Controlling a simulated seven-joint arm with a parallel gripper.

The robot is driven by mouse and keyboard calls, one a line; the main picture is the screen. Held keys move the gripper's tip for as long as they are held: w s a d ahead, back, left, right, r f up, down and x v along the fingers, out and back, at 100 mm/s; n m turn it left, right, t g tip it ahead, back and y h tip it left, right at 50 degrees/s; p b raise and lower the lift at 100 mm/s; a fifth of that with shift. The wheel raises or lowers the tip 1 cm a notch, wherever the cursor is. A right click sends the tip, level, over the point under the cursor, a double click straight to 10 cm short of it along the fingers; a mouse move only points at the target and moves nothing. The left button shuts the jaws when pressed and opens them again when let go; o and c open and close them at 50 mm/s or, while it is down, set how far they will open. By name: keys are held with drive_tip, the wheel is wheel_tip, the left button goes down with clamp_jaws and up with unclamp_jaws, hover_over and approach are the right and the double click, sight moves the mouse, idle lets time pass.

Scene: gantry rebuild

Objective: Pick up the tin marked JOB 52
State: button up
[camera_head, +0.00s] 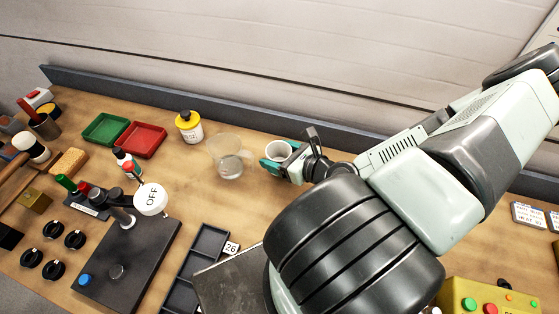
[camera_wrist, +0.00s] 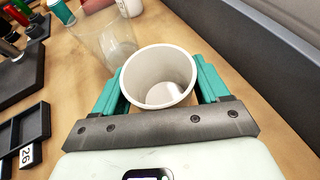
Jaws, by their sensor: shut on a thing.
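My gripper (camera_head: 281,163) is shut on a white open-topped cup-shaped tin (camera_head: 278,150), with a teal finger on either side of it. In the wrist view the white tin (camera_wrist: 157,62) sits between my gripper's teal fingers (camera_wrist: 160,88), its mouth facing the camera and its inside looking empty. No JOB 52 marking shows on the side of it that I can see. I cannot tell whether its base touches the bench. A white container with a yellow band and black cap (camera_head: 189,126) stands to the left; its small label is too blurred to read surely.
A clear beaker (camera_head: 229,157) stands close to the left of the held tin. Green (camera_head: 105,129) and red (camera_head: 141,139) trays lie farther left. A black compartment tray (camera_head: 196,262) marked 26 lies in front. A raised dark ledge (camera_head: 230,105) runs along the bench's back.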

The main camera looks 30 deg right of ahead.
drive_tip(key=shift+f, duration=1.3)
drive_tip(key=shift+f, duration=0.1)
drive_tip(key=o, duration=1.2)
drive_tip(key=shift+s+d+r, duration=0.15)
drive_tip(key=shift+s+r, duration=0.05)
drive_tip(key=shift+s, duration=0.05)
drive_tip(key=v, duration=1.1)
drive_tip(key=shift+s, duration=0.15)
